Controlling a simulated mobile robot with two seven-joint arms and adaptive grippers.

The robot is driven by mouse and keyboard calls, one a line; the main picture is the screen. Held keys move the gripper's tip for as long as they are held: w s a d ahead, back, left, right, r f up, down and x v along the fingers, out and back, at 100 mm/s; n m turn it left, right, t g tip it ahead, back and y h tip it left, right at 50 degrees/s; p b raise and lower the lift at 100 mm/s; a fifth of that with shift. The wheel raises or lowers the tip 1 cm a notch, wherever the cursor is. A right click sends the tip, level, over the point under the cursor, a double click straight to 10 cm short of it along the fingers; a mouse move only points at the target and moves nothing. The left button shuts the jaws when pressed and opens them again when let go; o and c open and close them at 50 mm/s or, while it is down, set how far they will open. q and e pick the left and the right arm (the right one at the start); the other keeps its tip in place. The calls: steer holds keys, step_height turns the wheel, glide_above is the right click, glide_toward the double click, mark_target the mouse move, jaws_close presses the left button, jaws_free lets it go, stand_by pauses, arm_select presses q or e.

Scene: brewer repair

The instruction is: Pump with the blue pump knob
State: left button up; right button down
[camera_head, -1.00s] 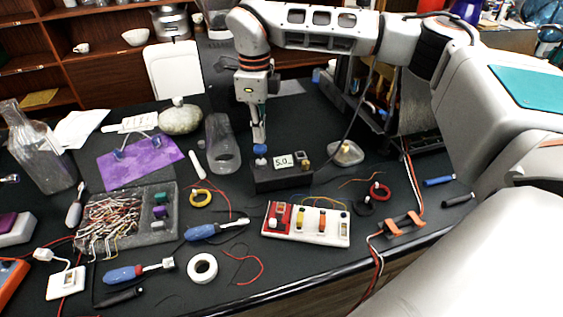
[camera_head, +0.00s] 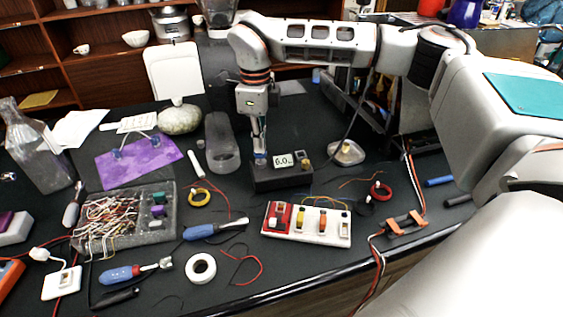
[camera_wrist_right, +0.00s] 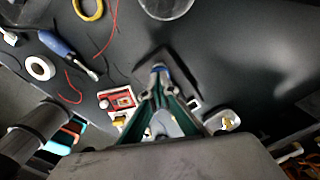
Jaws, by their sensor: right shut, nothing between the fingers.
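The blue pump knob (camera_head: 260,161) is at the left end of a black box (camera_head: 268,183), low against the box's top. My right gripper (camera_head: 260,151) points down directly over the knob, with its fingertips at the knob and seemingly touching it. In the right wrist view my gripper's fingertips (camera_wrist_right: 158,68) come together, shut and empty, and partly hide the blue knob. A small display (camera_head: 284,160) on the box seems to read 6.0. My left gripper is not in view.
A white board (camera_head: 333,236) with red and yellow parts lies in front of the box. Blue-handled tools (camera_head: 200,232), wires and tape cover the table's front.

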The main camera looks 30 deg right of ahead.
steer(key=shift+f, duration=0.45)
steer(key=shift+r+p, duration=0.9)
steer(key=shift+r, duration=1.5)
